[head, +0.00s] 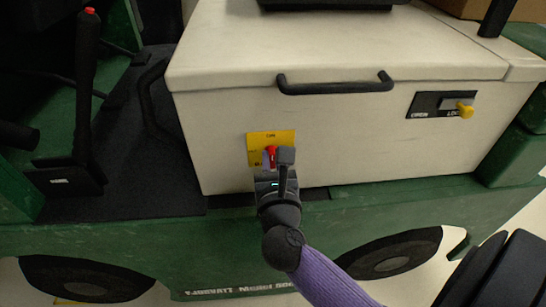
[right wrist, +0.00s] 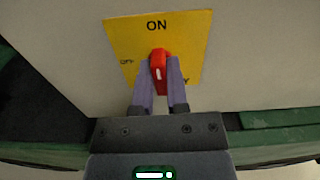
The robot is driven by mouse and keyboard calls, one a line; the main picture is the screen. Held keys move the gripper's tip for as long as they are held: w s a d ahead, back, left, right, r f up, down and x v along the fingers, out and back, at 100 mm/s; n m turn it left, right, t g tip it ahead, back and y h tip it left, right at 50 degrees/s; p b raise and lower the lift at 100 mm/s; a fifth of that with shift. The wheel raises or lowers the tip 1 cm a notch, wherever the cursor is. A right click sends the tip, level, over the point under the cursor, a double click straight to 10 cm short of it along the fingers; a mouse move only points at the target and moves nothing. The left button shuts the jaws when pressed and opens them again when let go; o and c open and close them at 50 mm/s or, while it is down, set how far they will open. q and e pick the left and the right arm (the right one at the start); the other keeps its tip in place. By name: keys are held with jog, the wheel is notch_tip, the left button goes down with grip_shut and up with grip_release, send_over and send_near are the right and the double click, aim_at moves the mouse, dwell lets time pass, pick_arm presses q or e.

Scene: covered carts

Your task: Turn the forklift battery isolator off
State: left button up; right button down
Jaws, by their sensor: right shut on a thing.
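The battery isolator is a red knob (head: 271,151) on a yellow plate (head: 257,138) on the cream side of the forklift's battery cover. In the right wrist view the red knob (right wrist: 158,60) stands roughly upright below the word ON on the yellow plate (right wrist: 190,30). OFF is printed to its left, and the lettering at lower right is partly hidden. My right gripper (right wrist: 159,78) has its two purple fingers shut on the red knob, one on each side. In the head view my right gripper (head: 270,165) hides the plate's lower right. My left gripper is not in view.
A black handle (head: 335,87) sticks out from the cream cover (head: 220,110) above the plate. A yellow latch (head: 465,111) on a black plate is at right. The green chassis (head: 130,240) runs below. A lever with a red button (head: 88,45) stands at left.

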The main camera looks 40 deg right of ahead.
jog(key=shift+r+n+p, duration=0.25)
jog(key=shift+n+p, duration=0.25)
jog(key=shift+p, duration=0.2)
jog(key=n+p, duration=0.3)
jog(key=shift+a+n+p, duration=0.1)
jog(key=shift+n+p, duration=0.2)
jog(key=shift+p, duration=0.1)
jog(key=n+p, duration=0.2)
jog(key=shift+f+n, duration=0.1)
jog(key=shift+n, duration=0.3)
jog(key=n+p, duration=0.3)
jog(key=n, duration=0.1)
jog(key=shift+f, duration=0.1)
pick_arm(q)
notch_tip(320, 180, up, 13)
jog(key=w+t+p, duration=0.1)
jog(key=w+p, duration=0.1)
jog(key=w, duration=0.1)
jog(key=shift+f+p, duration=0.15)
jog(key=shift+p, duration=0.25)
pick_arm(e)
jog(key=n, duration=0.5)
jog(key=shift+a+f+n, duration=0.1)
jog(key=shift+f+n, duration=0.15)
jog(key=shift+n, duration=0.15)
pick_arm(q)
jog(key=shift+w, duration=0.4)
pick_arm(e)
jog(key=shift+n, duration=0.3)
